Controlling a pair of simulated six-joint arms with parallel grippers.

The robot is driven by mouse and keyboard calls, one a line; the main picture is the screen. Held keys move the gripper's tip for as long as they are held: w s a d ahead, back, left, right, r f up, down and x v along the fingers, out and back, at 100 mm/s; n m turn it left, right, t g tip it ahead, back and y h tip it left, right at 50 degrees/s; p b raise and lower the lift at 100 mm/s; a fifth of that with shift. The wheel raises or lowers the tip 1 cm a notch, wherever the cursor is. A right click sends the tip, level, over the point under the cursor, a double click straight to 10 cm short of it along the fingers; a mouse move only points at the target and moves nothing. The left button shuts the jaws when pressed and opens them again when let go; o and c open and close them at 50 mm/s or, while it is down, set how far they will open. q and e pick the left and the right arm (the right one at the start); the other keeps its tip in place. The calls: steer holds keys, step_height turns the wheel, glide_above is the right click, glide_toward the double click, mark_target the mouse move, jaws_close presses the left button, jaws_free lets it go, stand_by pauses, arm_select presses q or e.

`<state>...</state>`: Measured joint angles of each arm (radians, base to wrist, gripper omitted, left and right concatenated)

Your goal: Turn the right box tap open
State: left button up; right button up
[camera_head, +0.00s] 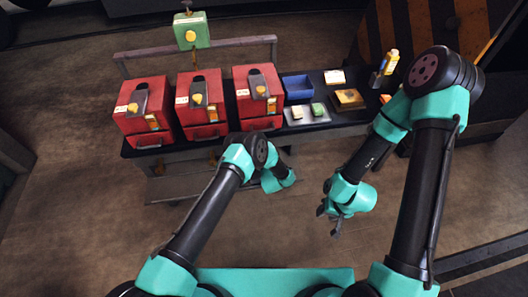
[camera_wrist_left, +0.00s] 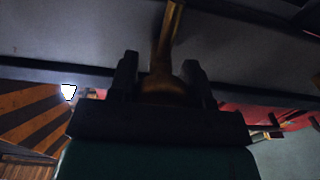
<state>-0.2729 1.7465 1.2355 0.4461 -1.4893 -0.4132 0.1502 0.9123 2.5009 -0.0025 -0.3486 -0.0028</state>
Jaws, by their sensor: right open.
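The right red box (camera_head: 258,97) stands on the dark bench. On its top are a grey bracket (camera_head: 256,77) and a yellow knob (camera_head: 261,90); I cannot tell how far the tap is turned. My left wrist is in front of the bench, below this box, and my arm hides its fingers in the head view. In the left wrist view the fingers of my left gripper (camera_wrist_left: 163,66) stand apart with a brass-coloured bar (camera_wrist_left: 168,35) between them. I cannot tell whether they grip it. My right gripper (camera_head: 328,221) is open and empty, in front of the bench.
Two similar red boxes (camera_head: 201,102) (camera_head: 144,110) stand to the left. The front floor is clear.

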arm_select(q)
steer(key=c, duration=0.4)
steer(key=shift+o, duration=0.2)
steer(key=n, duration=0.5)
steer(key=shift+a+n, duration=0.1)
steer(key=shift+n, duration=0.2)
steer(key=o, duration=0.9)
steer(key=s+d, duration=0.1)
steer(key=s, duration=0.4)
steer(key=s+d, duration=0.1)
steer(key=s, duration=0.5)
steer(key=s+d, duration=0.1)
steer(key=s, duration=0.5)
steer(key=shift+s+d, duration=0.1)
